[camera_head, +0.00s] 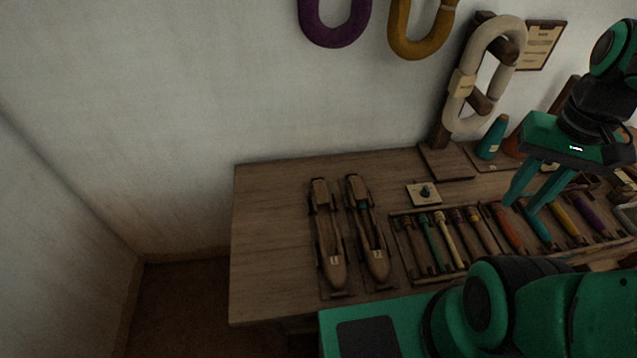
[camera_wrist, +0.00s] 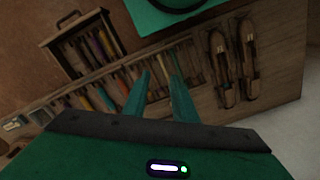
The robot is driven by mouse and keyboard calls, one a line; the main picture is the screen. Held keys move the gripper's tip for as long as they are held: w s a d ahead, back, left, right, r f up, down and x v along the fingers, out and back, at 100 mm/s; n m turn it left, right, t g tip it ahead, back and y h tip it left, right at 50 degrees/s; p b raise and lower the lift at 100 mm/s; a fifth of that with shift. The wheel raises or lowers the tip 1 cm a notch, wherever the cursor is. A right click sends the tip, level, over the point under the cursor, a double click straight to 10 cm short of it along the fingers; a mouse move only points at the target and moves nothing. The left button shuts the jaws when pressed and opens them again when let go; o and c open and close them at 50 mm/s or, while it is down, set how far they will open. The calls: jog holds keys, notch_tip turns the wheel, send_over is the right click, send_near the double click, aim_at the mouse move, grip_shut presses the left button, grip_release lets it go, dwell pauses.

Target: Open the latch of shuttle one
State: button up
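Two long wooden shuttles lie side by side on the left part of the table: a left shuttle (camera_head: 328,235) and a right shuttle (camera_head: 366,230). Each has a small pale tag near its front end; the numbers are too small to read surely. A block-like piece sits at each far end; whether any latch is open cannot be made out. Both also show in the wrist view, one at the far right (camera_wrist: 248,62) and one beside it (camera_wrist: 221,68). My gripper (camera_head: 520,206) is open and empty above the tool rack, well right of the shuttles.
A rack (camera_head: 399,252) of several coloured tools lies right of the shuttles. A small pale plate with a dark knob (camera_head: 424,193) lies behind it. A wooden stand holding a cream skein (camera_head: 459,100) rises at the back. The table's left end is clear.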

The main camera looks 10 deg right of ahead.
jog(key=w+a+n, duration=0.1)
jog(key=w+a, duration=0.1)
jog(key=w, duration=0.8)
jog(key=n, duration=0.5)
send_over(320, 189)
notch_tip(320, 189, down, 16)
notch_tip(320, 189, down, 10)
jog(key=shift+w+f, duration=0.1)
jog(key=shift+f, duration=0.1)
